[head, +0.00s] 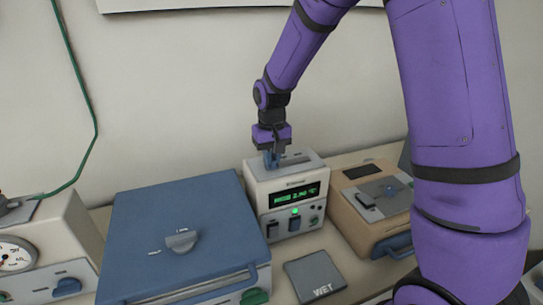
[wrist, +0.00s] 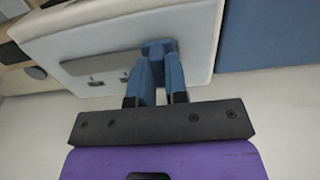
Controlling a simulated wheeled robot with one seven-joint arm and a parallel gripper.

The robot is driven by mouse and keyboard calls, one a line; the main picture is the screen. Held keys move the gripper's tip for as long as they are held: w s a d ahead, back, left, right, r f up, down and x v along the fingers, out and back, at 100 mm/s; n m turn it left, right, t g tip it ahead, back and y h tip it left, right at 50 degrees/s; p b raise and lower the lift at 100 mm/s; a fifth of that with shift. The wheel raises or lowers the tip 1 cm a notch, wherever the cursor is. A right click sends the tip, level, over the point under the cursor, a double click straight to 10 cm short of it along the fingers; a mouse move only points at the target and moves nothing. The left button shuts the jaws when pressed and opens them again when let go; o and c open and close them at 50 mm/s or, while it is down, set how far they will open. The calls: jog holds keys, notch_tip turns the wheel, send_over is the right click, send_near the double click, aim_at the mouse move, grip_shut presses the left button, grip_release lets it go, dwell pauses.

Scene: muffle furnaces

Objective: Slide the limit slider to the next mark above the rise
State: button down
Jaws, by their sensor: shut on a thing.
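A cream controller box (head: 285,193) stands mid-bench with a green-lit display (head: 294,195); its figures are too small to read surely. A grey slider plate (head: 296,160) lies on its top and also shows in the wrist view (wrist: 90,66). My gripper (head: 272,161) points down onto the left part of that top. In the wrist view my gripper (wrist: 158,72) is shut on the small blue limit slider (wrist: 158,46) at one end of the plate. The fingers hide part of the slider. I cannot make out the marks or which one it stands at.
A blue-lidded furnace (head: 160,215) stands close on the left and a tan unit (head: 372,205) on the right. A grey pad marked WET (head: 315,277) lies in front. A gauge unit (head: 40,245) stands far left.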

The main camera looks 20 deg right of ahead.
jog(key=shift+d, duration=2.5)
jog(key=c, duration=1.1)
grip_release()
notch_tip(320, 180, up, 11)
jog(key=shift+f, duration=0.1)
